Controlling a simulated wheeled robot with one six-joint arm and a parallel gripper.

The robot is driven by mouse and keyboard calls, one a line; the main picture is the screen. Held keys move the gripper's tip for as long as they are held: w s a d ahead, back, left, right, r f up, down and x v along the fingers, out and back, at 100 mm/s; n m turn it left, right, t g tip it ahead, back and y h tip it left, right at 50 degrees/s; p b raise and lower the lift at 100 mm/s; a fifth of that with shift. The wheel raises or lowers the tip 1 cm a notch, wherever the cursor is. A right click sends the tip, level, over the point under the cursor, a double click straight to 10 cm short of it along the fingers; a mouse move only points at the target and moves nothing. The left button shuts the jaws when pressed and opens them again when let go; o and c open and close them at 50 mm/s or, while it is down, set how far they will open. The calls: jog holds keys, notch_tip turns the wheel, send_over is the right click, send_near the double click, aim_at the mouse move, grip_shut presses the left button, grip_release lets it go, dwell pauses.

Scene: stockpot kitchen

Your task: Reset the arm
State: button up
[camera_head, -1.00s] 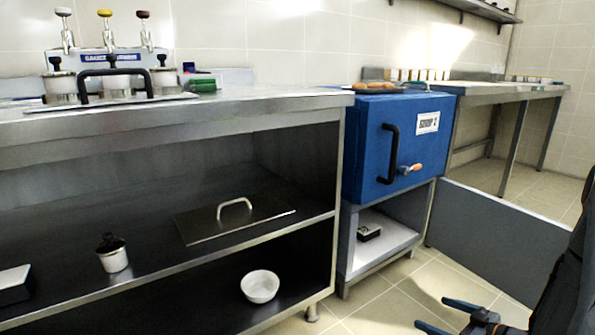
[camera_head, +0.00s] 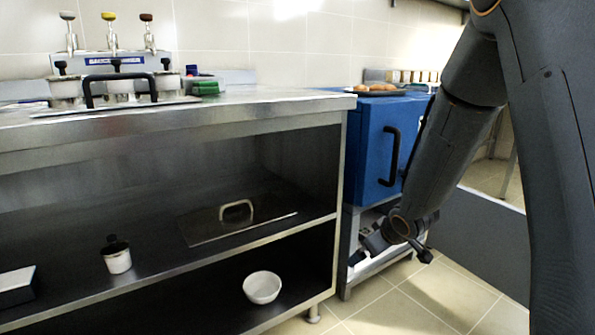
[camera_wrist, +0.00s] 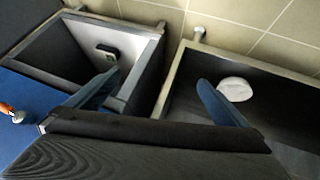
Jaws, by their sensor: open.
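My gripper (camera_wrist: 157,98) is open and empty in the wrist view, its two blue fingers spread wide apart. In the head view my arm comes down from the upper right, and the gripper end (camera_head: 372,243) is low in front of the stand under the blue cabinet (camera_head: 372,150). The fingers are mostly hidden there by my wrist. In the wrist view the left finger overlaps the stand's open compartment (camera_wrist: 75,45), and the right finger overlaps the metal shelf unit near a white bowl (camera_wrist: 235,89).
The steel counter (camera_head: 230,108) and its open shelves fill the left. A grey panel (camera_head: 475,235) stands at right. Floor (camera_head: 400,305) in front is clear.

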jog(key=s+a+r+g, duration=0.2)
jog(key=s+a+r, duration=0.3)
jog(key=s+a, duration=0.35)
jog(key=s+a+r+g, duration=0.1)
jog(key=s+a+r, duration=0.4)
jog(key=s+a, duration=0.3)
jog(key=s+a+r+g+p, duration=0.1)
jog(key=s+a+r+g, duration=0.15)
jog(key=s, duration=0.95)
jog(key=s+a+r+g+p, duration=0.1)
jog(key=s+a+r+g, duration=0.15)
jog(key=s, duration=1.05)
jog(key=d+r+m+p, duration=0.2)
jog(key=d+r+p, duration=0.4)
jog(key=r+p, duration=0.3)
jog(key=d+r+m+p, duration=0.2)
jog(key=d+r+p, duration=0.5)
jog(key=p, duration=0.8)
jog(key=d+r+m+h+p, duration=0.1)
jog(key=d+r+m+p, duration=0.1)
jog(key=d+r+p, duration=0.4)
notch_tip(320, 180, up, 6)
jog(key=p, duration=0.7)
jog(key=shift+w+d+f+m, duration=0.2)
jog(key=shift+d+m, duration=0.1)
jog(key=shift+d, duration=0.1)
